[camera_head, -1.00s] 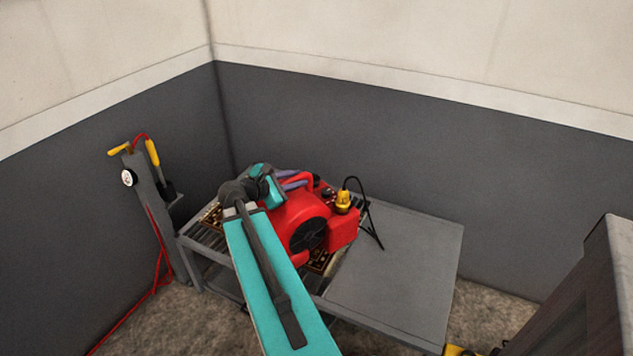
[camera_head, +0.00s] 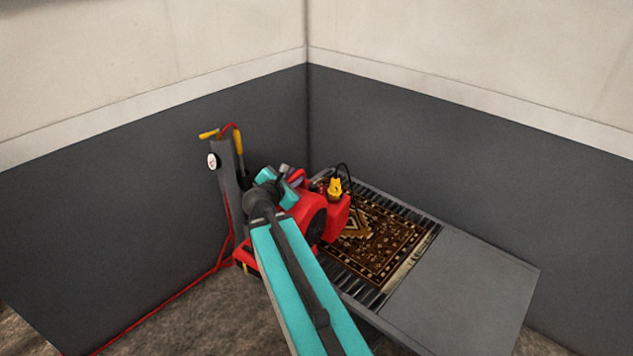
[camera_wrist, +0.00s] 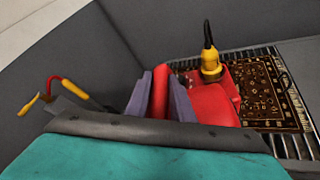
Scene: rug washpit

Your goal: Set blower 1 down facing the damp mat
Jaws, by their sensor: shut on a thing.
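The red blower (camera_head: 308,214) hangs from my gripper at the left end of the slatted bench in the head view. A dark round grille shows on its side, and a yellow plug with a black cord sits on its top. In the wrist view my gripper (camera_wrist: 160,92) has its two purple fingers shut around the blower's red handle (camera_wrist: 160,90). The patterned mat (camera_head: 378,240), brown and black, lies flat on the slats to the right of the blower. The blower hides the mat's left part. I cannot tell whether the blower touches anything below.
The bench has a bare grey top (camera_head: 460,295) at its right end. A grey post (camera_head: 227,180) with yellow handles and a red hose stands left of the blower by the wall. Dark walls meet in a corner behind the bench.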

